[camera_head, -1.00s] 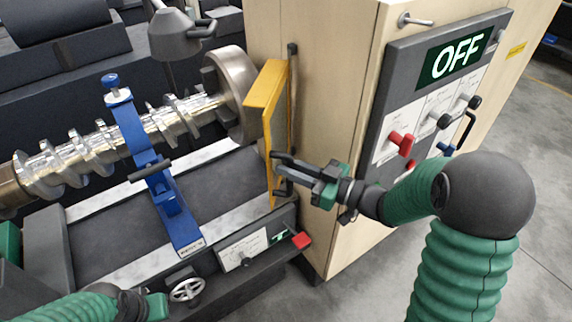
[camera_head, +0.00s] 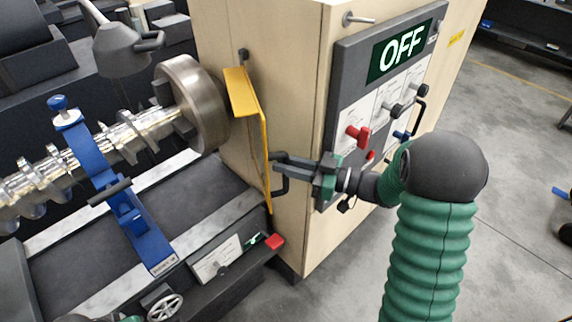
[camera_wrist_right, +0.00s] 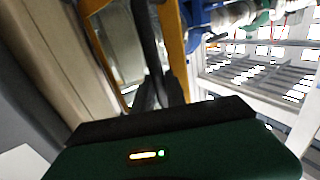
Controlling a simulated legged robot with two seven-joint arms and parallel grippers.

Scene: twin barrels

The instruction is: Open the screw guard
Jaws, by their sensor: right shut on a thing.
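The screw guard (camera_head: 264,150) is a yellow bent panel in the head view, seen nearly edge-on. It stands beside the cabinet face, right of the steel chuck (camera_head: 192,104). A dark handle (camera_head: 283,187) sticks out from its right side. My right gripper (camera_head: 277,160) is shut on this handle. In the right wrist view the dark fingers (camera_wrist_right: 160,92) reach forward beside the yellow guard (camera_wrist_right: 172,45); the grip itself is hard to make out there. Only a green sliver of my left gripper (camera_head: 131,318) shows at the bottom edge; its fingers are hidden.
The wooden cabinet (camera_head: 280,45) carries a panel with an OFF display (camera_head: 401,51), a red knob (camera_head: 358,135) and levers, close to my right arm. A blue clamp (camera_head: 115,190) spans the screw (camera_head: 120,140). A red button (camera_head: 274,241) sits below the guard.

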